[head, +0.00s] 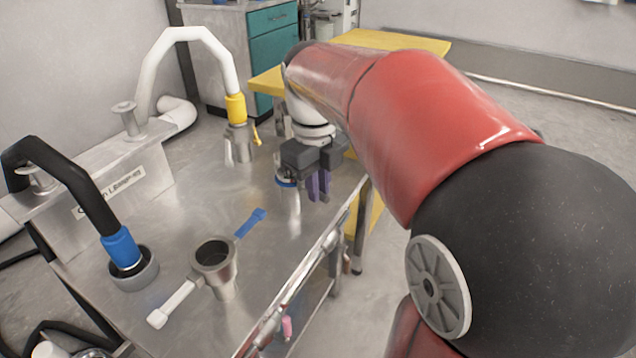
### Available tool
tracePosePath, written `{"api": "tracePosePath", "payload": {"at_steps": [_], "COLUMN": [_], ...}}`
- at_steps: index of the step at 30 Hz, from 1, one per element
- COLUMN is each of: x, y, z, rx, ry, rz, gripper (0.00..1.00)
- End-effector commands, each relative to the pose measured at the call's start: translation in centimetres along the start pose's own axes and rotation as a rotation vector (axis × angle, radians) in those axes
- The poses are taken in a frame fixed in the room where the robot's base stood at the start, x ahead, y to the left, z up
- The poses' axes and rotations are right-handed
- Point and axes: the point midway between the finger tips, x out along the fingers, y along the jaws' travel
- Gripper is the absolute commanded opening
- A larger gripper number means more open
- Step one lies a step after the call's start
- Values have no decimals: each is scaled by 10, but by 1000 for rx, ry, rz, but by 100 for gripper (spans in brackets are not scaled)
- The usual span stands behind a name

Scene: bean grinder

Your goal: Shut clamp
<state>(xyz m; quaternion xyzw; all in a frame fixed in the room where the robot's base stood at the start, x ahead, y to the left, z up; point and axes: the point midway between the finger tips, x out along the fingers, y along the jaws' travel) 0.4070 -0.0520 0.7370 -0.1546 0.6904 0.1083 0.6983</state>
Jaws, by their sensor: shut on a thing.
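My gripper (319,186), with dark jaws and purple fingers, is low over the far right of the metal table. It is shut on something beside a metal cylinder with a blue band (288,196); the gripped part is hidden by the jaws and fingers. A small yellow lever (256,136) hangs at the metal fitting under the yellow collar of the white hose, to the left of my gripper. I cannot tell which of these is the clamp.
A black hose with a blue collar (121,248) ends in a grey ring at the near left. A metal housing (125,182) carries both hoses. The table's right edge (325,248) runs close to my gripper. A yellow table (390,40) stands behind my arm.

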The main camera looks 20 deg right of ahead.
Motion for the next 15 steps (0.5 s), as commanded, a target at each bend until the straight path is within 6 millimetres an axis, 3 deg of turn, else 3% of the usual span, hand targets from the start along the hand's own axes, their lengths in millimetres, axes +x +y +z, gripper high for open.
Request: {"api": "tracePosePath", "payload": {"at_steps": [3,4,9,15], "x": [-1,-1,-1,0], "y": [2,2,2,1], "z": [1,1,1,1], "rx": [-1,-2,-2,-2], "ry": [-4,-4,-4,-2], "rz": [3,3,3,2], "gripper": [0,14,35,35]}}
